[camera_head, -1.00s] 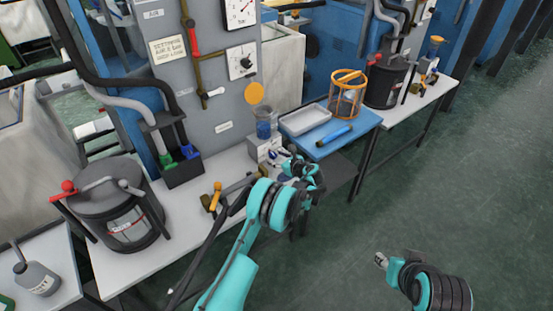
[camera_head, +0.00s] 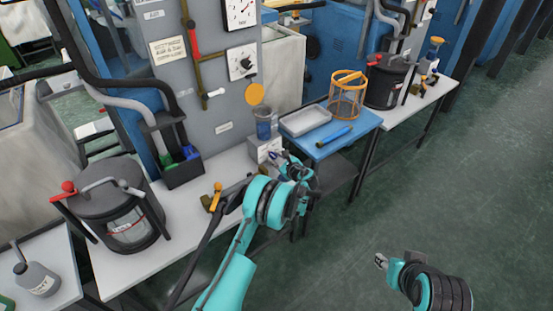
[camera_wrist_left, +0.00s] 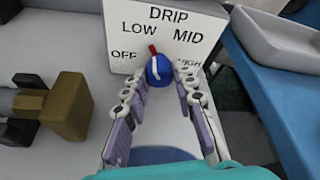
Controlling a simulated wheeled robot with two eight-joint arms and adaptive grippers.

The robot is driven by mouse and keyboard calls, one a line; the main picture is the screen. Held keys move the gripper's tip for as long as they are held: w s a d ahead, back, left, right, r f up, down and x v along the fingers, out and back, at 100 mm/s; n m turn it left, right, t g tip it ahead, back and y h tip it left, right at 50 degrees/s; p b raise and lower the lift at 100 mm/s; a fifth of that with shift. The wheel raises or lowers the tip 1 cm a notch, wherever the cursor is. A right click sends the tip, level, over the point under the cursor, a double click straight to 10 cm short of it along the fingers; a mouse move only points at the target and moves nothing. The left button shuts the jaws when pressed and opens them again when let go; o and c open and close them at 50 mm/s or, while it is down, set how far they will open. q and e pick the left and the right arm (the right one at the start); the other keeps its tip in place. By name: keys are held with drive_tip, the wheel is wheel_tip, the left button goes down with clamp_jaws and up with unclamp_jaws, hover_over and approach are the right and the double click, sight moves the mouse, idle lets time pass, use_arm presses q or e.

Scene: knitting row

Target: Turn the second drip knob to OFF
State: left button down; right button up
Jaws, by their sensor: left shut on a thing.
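A blue drip knob (camera_wrist_left: 158,72) with a red-and-white pointer sits on a white dial plate (camera_wrist_left: 165,22) marked OFF, LOW, MID and HIGH. The pointer tilts slightly left of straight up, between LOW and MID. My left gripper (camera_wrist_left: 160,88) is shut on the knob, one finger pad on each side. In the head view my left gripper (camera_head: 284,160) is at the front of a white drip box (camera_head: 262,148), and hides the knob. My right gripper (camera_head: 381,261) hangs over the floor at lower right, too small to tell its opening.
A blue-tinted cup (camera_head: 263,122) stands on the drip box. A brass-coloured valve block (camera_wrist_left: 70,105) is left of my fingers. A blue table (camera_head: 362,122) with a white tray (camera_head: 303,121) and orange basket (camera_head: 347,95) adjoins on the right. The green floor at right is clear.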

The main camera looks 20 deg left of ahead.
use_arm(q)
drive_tip(key=n+t, duration=0.1)
drive_tip(key=n, duration=0.1)
drive_tip(key=n+t+h, duration=0.1)
drive_tip(key=n, duration=0.1)
drive_tip(key=shift+s+a+f, duration=0.1)
drive_tip(key=shift+s+f, duration=0.05)
drive_tip(key=n+t, duration=0.1)
drive_tip(key=n, duration=0.1)
drive_tip(key=n+t, duration=0.1)
drive_tip(key=n, duration=0.1)
drive_tip(key=shift+f+n+t, duration=0.15)
drive_tip(key=shift+n+t, duration=0.15)
drive_tip(key=shift+t, duration=0.1)
idle(0.3)
drive_tip(key=c, duration=1.2)
unclamp_jaws()
